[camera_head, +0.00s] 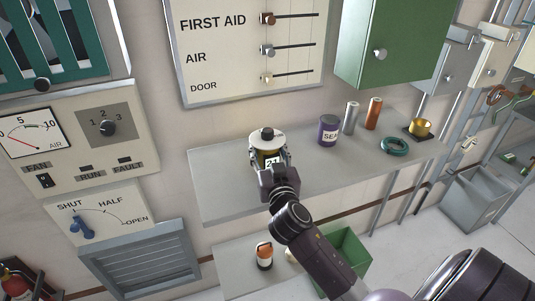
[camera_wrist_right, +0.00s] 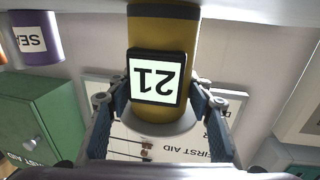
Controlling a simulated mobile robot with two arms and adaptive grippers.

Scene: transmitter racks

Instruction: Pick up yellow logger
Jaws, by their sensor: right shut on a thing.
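The yellow logger (camera_wrist_right: 163,30) is a yellow cylinder with a black-framed label reading 21 and a pale end cap. In the right wrist view the right gripper (camera_wrist_right: 160,112) is shut on the logger, below the label in the picture. I cannot tell whether its base touches the shelf. My left gripper is not in view.
A purple can (camera_head: 328,130), a silver cylinder (camera_head: 350,117), an orange cylinder (camera_head: 373,113), a teal ring (camera_head: 394,146) and a brass cup (camera_head: 420,128) stand along the shelf to the right. A green cabinet (camera_head: 390,45) hangs above. A green bin (camera_head: 352,247) sits below.

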